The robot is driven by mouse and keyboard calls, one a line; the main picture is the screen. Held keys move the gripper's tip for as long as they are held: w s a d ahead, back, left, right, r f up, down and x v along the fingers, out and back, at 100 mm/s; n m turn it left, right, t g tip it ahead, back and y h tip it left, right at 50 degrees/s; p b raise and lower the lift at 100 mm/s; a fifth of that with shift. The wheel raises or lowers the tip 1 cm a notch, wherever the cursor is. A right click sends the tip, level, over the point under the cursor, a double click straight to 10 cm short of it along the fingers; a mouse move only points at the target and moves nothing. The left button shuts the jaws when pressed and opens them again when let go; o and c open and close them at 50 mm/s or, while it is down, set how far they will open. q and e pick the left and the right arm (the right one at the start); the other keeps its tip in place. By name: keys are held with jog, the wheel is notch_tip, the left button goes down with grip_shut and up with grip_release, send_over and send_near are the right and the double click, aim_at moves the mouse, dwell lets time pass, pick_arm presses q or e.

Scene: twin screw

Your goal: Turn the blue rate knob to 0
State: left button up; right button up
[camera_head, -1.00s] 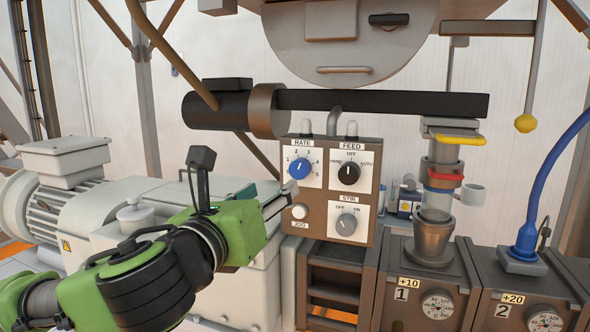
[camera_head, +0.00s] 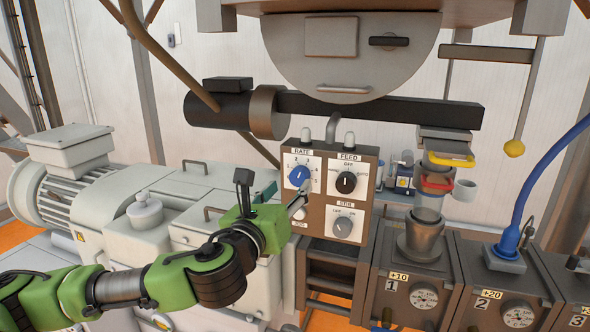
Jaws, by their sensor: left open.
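The blue rate knob (camera_head: 299,176) sits at the upper left of the brown control panel (camera_head: 318,238), on a white plate with a numbered scale. Its pale pointer mark leans to the upper right; I cannot read the exact value. My right gripper is not in view.
The black feed knob (camera_head: 345,182) is right of the rate knob, and the grey stir knob (camera_head: 343,227) is below it. Two pale lamps stand on the panel top. A black horizontal bar (camera_head: 380,108) runs above. Metering units with gauges stand to the right.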

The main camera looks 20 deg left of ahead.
aim_at(297, 178)
pick_arm(q)
jog(key=shift+w+d+p, duration=0.1)
jog(key=shift+w+p, duration=0.65)
jog(key=shift+w, duration=1.8)
jog(key=c, duration=1.1)
